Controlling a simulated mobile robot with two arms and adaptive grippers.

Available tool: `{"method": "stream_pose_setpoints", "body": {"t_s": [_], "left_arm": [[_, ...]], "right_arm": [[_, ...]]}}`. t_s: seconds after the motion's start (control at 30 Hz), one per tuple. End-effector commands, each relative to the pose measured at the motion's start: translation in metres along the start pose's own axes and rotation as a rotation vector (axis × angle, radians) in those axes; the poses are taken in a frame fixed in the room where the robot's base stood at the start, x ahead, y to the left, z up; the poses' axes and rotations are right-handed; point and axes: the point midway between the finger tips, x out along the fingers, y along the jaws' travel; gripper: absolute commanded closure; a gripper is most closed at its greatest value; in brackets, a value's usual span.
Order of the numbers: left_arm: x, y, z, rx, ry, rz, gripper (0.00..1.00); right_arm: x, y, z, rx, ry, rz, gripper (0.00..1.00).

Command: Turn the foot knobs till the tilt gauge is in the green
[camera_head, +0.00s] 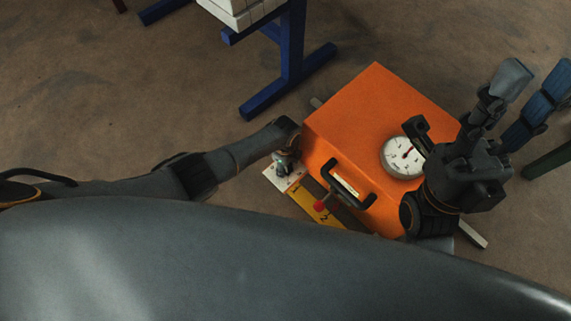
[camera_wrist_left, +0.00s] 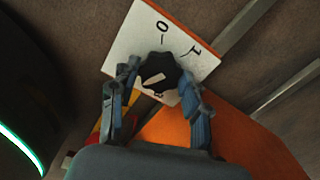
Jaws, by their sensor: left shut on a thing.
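An orange box-shaped unit (camera_head: 365,115) stands on the floor. A white round dial (camera_head: 397,168) with a red needle is on its top; I cannot make out a green zone. My left gripper (camera_head: 284,160) is at the box's left corner, beside a white plate (camera_head: 271,174). In the left wrist view, its fingers (camera_wrist_left: 158,100) are shut around a dark round knob (camera_wrist_left: 157,66) with a white pointer, over the white plate (camera_wrist_left: 130,45) marked 0 and 1.
A blue stand (camera_head: 291,50) is behind. Grey bars extend from under the box. Brown floor is clear at left.

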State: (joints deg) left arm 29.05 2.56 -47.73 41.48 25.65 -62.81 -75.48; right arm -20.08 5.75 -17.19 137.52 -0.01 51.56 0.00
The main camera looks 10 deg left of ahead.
Motion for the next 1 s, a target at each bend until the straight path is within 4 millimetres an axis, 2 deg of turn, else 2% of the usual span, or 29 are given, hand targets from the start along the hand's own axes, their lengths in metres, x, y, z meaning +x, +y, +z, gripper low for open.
{"method": "stream_pose_setpoints", "body": {"t_s": [0.63, 0.67, 0.77, 1.0], "left_arm": [[0.0004, 0.0005, -0.0015, 0.057, 0.002, 0.000, 0.84], [0.0004, 0.0005, -0.0015, 0.057, 0.002, 0.000, 0.51], [0.0004, 0.0005, -0.0013, 0.056, 0.002, 0.000, 0.31], [0.0001, 0.0002, -0.0006, 0.054, 0.001, 0.000, 0.30]], "right_arm": [[-0.0002, 0.0001, 0.0000, -0.001, 0.001, 0.000, 0.60], [-0.0002, 0.0001, 0.0000, 0.000, 0.001, 0.000, 0.60], [-0.0001, 0.0001, 0.0000, 0.000, 0.001, 0.000, 0.60], [-0.0001, 0.0001, 0.0000, -0.001, 0.001, 0.000, 0.60]]}}
